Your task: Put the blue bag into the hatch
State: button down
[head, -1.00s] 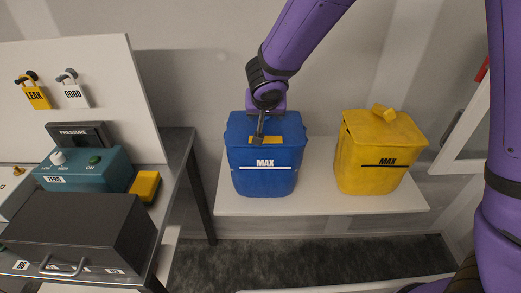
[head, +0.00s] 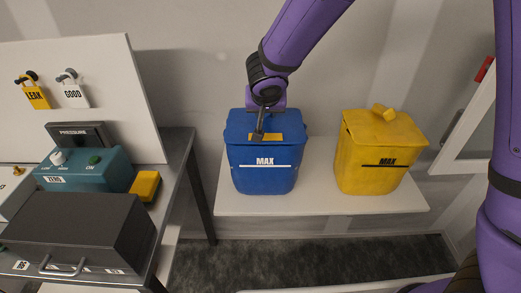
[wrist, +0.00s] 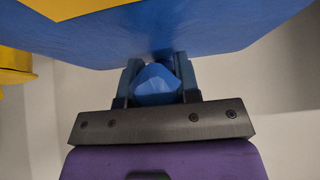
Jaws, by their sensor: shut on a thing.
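The blue bag (head: 264,178) is a boxy, upright bag with a yellow patch and a white MAX line, over the white shelf. My gripper (head: 262,122) is above its top, pointing down. In the wrist view the two fingers are shut on the bag's blue top knob (wrist: 157,84), with the blue body (wrist: 90,50) just beyond it. I cannot tell whether the bag's bottom is clear of the shelf. A white-framed panel (head: 469,165) with a red part is at the right edge, partly behind my arm; I cannot tell whether it is the hatch.
A yellow bag (head: 375,170) with a MAX line stands right of the blue one on the white shelf (head: 320,204). At left, a dark bench (head: 180,150) holds a teal box (head: 85,172), a yellow block (head: 145,186) and a dark case (head: 75,230). Grey floor shows below.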

jog(key=shift+r, duration=1.1)
